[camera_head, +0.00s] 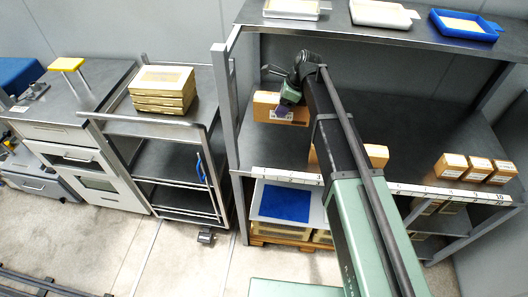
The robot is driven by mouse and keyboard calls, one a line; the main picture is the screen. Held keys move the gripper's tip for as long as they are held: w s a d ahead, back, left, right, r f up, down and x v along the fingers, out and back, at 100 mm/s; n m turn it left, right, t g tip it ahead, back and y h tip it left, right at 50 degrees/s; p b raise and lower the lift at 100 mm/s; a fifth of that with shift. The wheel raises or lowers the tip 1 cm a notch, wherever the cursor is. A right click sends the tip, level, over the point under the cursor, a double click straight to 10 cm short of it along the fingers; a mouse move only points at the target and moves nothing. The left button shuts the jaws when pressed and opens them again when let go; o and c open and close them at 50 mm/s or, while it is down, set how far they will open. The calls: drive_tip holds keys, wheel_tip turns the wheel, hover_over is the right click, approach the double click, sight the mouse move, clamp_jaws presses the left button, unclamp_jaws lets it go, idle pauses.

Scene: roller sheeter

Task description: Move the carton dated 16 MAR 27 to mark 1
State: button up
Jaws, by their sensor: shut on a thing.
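My gripper (289,96) is shut on a brown carton (265,109) at the left end of the middle shelf, near the left post. A pale label shows on its front, too small to read. I cannot tell whether the carton touches the shelf or hangs above it. The numbered mark strip (285,176) runs along the shelf's front edge, low numbers at left; its mark 1 end lies in front of the held carton. Another carton (377,154) is partly hidden behind my arm. Three cartons (452,165) with white labels stand in a row at right. No date is legible.
The shelf surface (415,128) is bare between my arm and the right cartons. Trays (465,25) stand on the upper shelf. A cart with stacked golden boxes (162,90) stands left of the rack. A blue sheet (285,203) lies below the strip.

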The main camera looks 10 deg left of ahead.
drive_tip(key=f+b, duration=0.6)
drive_tip(key=f, duration=0.1)
drive_tip(key=f+b, duration=0.6)
drive_tip(key=b, duration=0.1)
drive_tip(key=f+b, duration=0.7)
drive_tip(key=shift+d+f, duration=0.3)
drive_tip(key=shift+r, duration=0.35)
drive_tip(key=shift+f, duration=0.25)
drive_tip(key=o, duration=1.1)
drive_tip(key=shift+r, duration=0.2)
